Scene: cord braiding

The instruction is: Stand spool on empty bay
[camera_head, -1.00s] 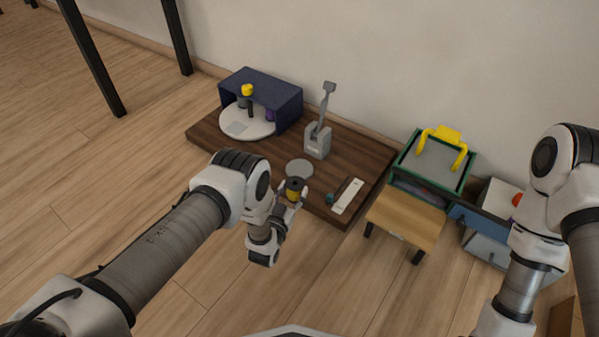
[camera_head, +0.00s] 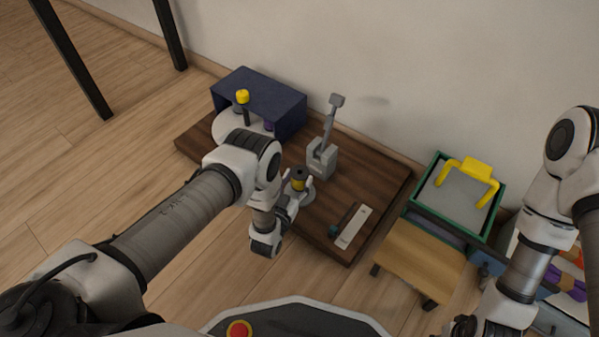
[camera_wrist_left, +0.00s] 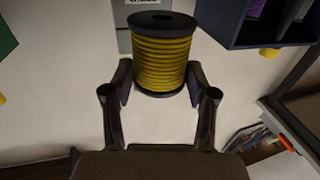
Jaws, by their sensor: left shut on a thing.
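A yellow-wound spool with black end flanges (camera_head: 299,180) is upright in my left gripper (camera_head: 297,188). It also shows in the left wrist view (camera_wrist_left: 162,58), with a finger closed on each side. In the head view the spool overlaps a grey disc on the dark wooden board; I cannot tell its height above it. A white round turntable (camera_head: 226,124) is at the board's far left, partly under a navy housing (camera_head: 268,98) and partly hidden by my left arm. A yellow-topped item (camera_head: 242,97) stands on it. My right gripper (camera_head: 485,328) is at the bottom edge, its fingers unclear.
A grey lever device (camera_head: 322,158) stands upright right of the spool. A white strip (camera_head: 354,227) lies near the board's right edge. A small wooden stool (camera_head: 420,262) and a green-rimmed tray with a yellow handle (camera_head: 468,170) are farther right.

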